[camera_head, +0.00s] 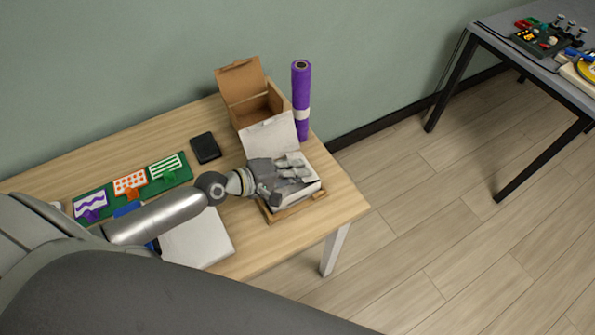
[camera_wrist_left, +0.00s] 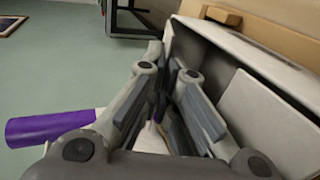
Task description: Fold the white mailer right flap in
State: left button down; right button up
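The white mailer (camera_head: 311,189) is an open box near the right end of the wooden table, with its lid (camera_head: 271,138) standing up at the back. My left gripper (camera_head: 299,171) is over the mailer and hides much of its inside and flaps. In the left wrist view the mailer's white wall (camera_wrist_left: 240,45) and a white panel (camera_wrist_left: 266,112) stand to the right of the gripper (camera_wrist_left: 170,68). Its fingers come close together there, with nothing seen held between them. Whether they touch a flap is unclear. My right gripper is not in view.
A brown open box (camera_head: 241,82) and an upright purple roll (camera_head: 301,110) stand behind the mailer. A wooden tray edge (camera_head: 297,208) borders it in front. A black wallet-like item (camera_head: 205,148) and a green board (camera_head: 181,175) with patterned cards lie left.

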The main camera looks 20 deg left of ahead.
pick_arm(q)
jog(key=c, duration=1.7)
grip_release()
